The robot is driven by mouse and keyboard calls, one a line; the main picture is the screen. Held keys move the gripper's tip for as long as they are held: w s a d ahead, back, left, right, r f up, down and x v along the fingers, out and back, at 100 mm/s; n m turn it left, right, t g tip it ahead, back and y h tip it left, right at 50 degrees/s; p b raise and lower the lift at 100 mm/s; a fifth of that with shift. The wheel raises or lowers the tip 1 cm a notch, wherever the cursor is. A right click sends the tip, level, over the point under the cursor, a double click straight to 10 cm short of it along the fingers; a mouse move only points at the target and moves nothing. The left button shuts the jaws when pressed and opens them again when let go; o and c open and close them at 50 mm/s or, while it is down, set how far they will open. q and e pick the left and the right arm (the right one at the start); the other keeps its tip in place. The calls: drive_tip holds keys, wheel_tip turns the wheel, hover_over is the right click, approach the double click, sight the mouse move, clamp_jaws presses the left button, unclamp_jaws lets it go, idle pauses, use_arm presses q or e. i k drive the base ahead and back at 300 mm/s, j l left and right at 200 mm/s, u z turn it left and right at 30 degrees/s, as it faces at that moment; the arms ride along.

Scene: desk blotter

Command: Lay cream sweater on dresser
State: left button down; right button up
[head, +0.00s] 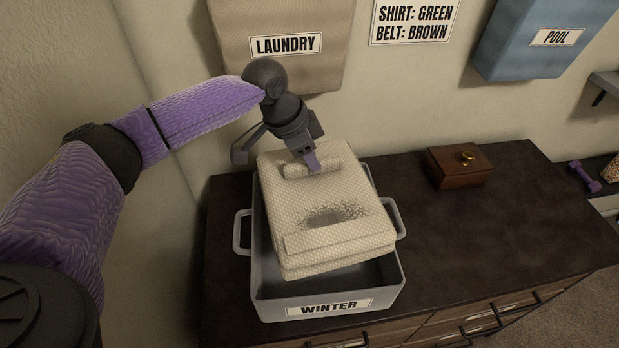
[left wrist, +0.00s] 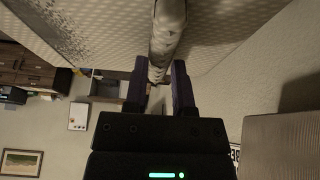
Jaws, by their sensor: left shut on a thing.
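The cream sweater (head: 300,190) is folded into a thick block with a dark speckled patch on top. It is at the mouth of the grey WINTER bin (head: 268,284), tilted, with its near edge over the bin's open inside. My left gripper (head: 310,162) is shut on a rolled fold at the sweater's far end. In the left wrist view that fold (left wrist: 168,40) is between the two fingers. The dark dresser (head: 500,225) carries the bin at its left end. I cannot tell whether the sweater's underside touches the bin. My right gripper is not in view.
A small wooden box (head: 459,168) with a gold knob stands at the back of the dresser. The dresser top right of the bin is otherwise clear. LAUNDRY (head: 280,70) and POOL (head: 545,45) bags hang on the wall, with a sign (head: 412,22) between them.

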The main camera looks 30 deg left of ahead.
sight(530, 219)
drive_tip(key=i+l+z, duration=0.1)
drive_tip(key=i+l, duration=0.15)
drive_tip(key=l, duration=0.3)
drive_tip(key=i+l+z, duration=0.1)
drive_tip(key=i+l, duration=0.2)
drive_tip(key=l, duration=0.2)
drive_tip(key=i+l+z, duration=0.1)
drive_tip(key=i+l, duration=0.2)
drive_tip(key=l, duration=0.15)
drive_tip(key=i+l+z, duration=0.1)
drive_tip(key=i+l, duration=0.2)
drive_tip(key=l, duration=0.2)
